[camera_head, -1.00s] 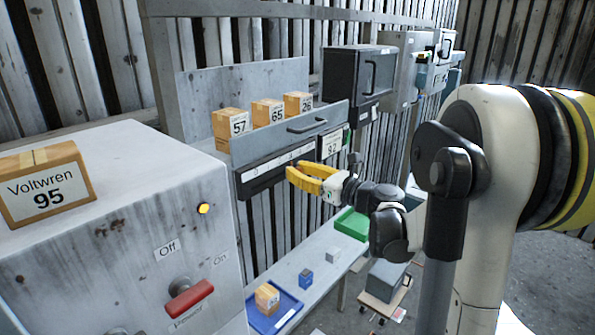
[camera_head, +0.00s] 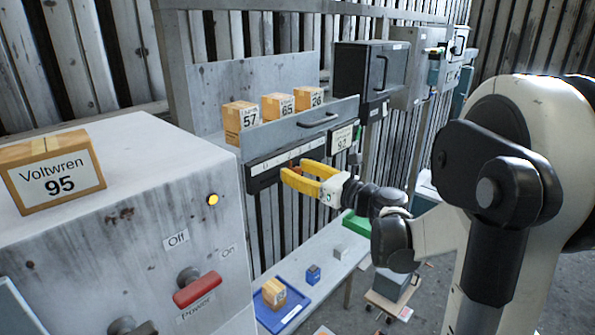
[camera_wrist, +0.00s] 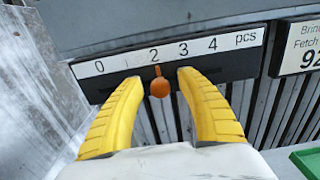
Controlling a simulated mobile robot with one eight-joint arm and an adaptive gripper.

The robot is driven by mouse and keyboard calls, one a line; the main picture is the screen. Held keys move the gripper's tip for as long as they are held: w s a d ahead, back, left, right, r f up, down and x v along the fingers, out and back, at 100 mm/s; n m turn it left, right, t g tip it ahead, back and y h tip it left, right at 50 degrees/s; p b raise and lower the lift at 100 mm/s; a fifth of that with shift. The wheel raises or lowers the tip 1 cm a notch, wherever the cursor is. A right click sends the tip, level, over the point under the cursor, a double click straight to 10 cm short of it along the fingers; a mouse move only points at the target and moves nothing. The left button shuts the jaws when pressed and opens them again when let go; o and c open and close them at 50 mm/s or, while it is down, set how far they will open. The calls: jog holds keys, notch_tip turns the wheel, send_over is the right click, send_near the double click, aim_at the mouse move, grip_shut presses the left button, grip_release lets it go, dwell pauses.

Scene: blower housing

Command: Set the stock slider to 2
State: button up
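The stock slider's knob (camera_wrist: 160,87) is a small orange ball with a pointer, on a dark strip below a white scale (camera_wrist: 228,42) marked 0, 2, 3, 4 and "pcs". No 1 is legible between 0 and 2. The pointer stands just below the 2. My gripper (camera_wrist: 158,80) is open in the wrist view, with one yellow finger on each side of the knob and gaps between. In the head view, my gripper (camera_head: 293,173) is at the scale strip (camera_head: 286,156) under the grey bin; the knob is hard to make out there.
Boxes marked 57 (camera_head: 241,119), 65 and 26 stand in the bin above the strip. A card reading 92 (camera_wrist: 306,47) is right of the scale. A grey cabinet with a red power handle (camera_head: 197,289) is near left. A blue tray (camera_head: 290,316) sits below.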

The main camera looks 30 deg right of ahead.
jog(key=v, duration=1.2)
jog(key=shift+a+r, duration=0.1)
